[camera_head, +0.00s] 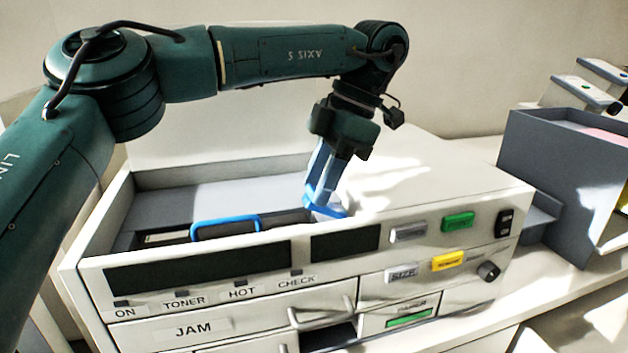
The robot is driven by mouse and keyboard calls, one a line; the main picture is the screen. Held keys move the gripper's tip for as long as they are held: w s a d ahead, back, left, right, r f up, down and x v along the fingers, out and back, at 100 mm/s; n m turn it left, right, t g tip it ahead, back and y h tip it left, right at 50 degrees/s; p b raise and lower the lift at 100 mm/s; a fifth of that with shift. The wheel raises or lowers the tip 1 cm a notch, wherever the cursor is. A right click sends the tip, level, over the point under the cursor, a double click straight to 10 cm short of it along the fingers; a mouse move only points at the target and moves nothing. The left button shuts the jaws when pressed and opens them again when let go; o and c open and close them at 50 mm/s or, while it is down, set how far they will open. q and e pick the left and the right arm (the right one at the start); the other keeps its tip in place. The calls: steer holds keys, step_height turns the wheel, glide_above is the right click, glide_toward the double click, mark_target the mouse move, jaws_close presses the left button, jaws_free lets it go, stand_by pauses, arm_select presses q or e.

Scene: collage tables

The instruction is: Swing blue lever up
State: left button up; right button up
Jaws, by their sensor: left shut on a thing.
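A blue lever (331,211) shows at the right end of the open bay in the top of a white printer-like machine (430,190). My left gripper (322,195) comes down from above and is shut on the blue lever. Its fingers and the glare hide part of the lever and its pivot. A second blue part, a loop-shaped handle (226,220), stands in the same bay to the left, apart from my gripper. My right gripper is not in view.
The machine's front carries dark panels, a green button (458,221), a yellow button (449,261) and a round knob (489,271). A grey box (553,175) stands to the right. The bay's front wall rises just before the gripper.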

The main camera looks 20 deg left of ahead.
arm_select(q)
steer(key=shift+w+d+r+g+y, duration=0.35)
steer(key=shift+d+g+y, duration=0.2)
steer(key=shift+y, duration=0.35)
steer(key=o, duration=1)
steer(key=shift+r, duration=0.1)
